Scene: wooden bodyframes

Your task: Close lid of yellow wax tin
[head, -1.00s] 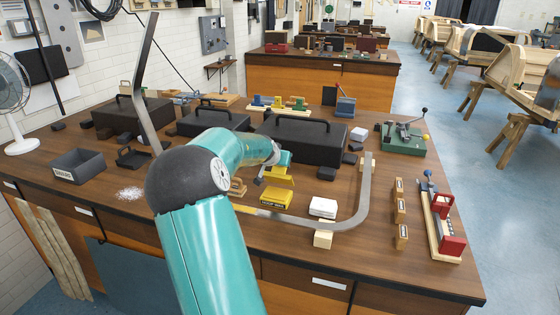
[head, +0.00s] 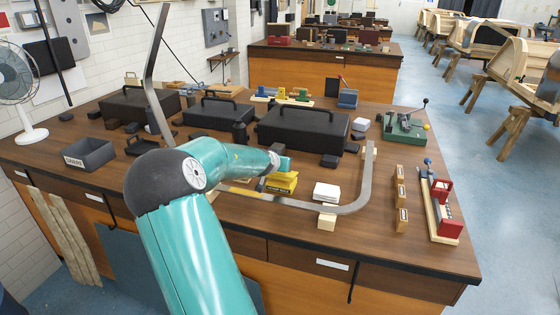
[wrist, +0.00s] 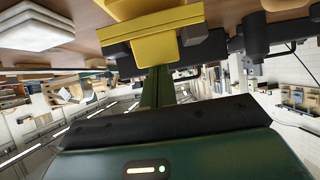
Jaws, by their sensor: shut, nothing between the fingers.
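The yellow wax tin (head: 280,186) sits on the wooden bench, with dark lettering on its near side. My gripper (head: 279,167) is just above and behind it at the end of my teal arm, and its fingertips are hard to make out there. In the wrist view, the yellow tin (wrist: 122,8) is at the top, with a yellow flap-like part, seemingly the lid (wrist: 156,48), directly in front of my gripper. My gripper is shut and holds nothing. Whether it touches the lid, and the lid's exact angle, I cannot tell.
A curved grey metal strip (head: 365,180) bends around the tin's front and right. A white stack (head: 326,192) stands right of the tin. A black case (head: 303,128) is behind it.

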